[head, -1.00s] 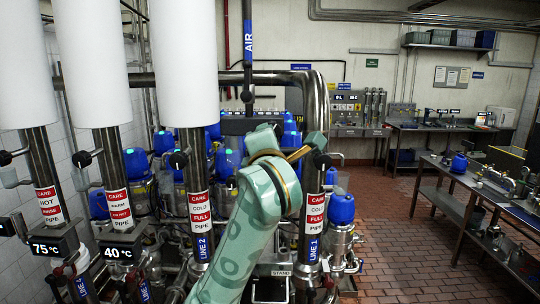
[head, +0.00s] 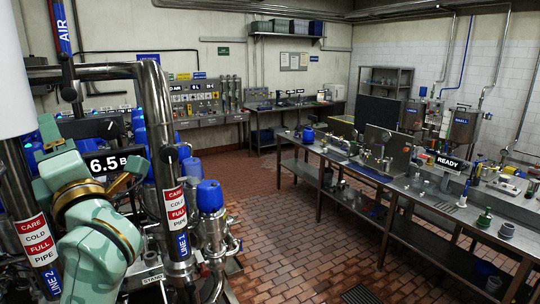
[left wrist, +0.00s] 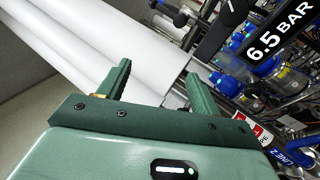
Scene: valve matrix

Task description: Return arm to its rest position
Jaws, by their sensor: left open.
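My left arm is the pale green one at the lower left of the head view, raised and bent beside the pipes. Its left gripper (head: 42,160) is partly hidden by the wrist and lies near the Line 2 pipe (head: 36,228). In the left wrist view the left gripper (left wrist: 157,75) shows two dark green fingers spread apart with nothing held between them. Thick white pipes (left wrist: 110,45) lie beyond the fingers; I cannot tell how far. My right arm and gripper are not in view.
A display reading 6.5 bar (head: 104,166) is close to the wrist. The Line 1 pipe (head: 173,205) and a blue-capped valve (head: 210,197) stand to the right. A long steel bench (head: 400,190) runs along the right. The brick floor (head: 285,240) between is clear.

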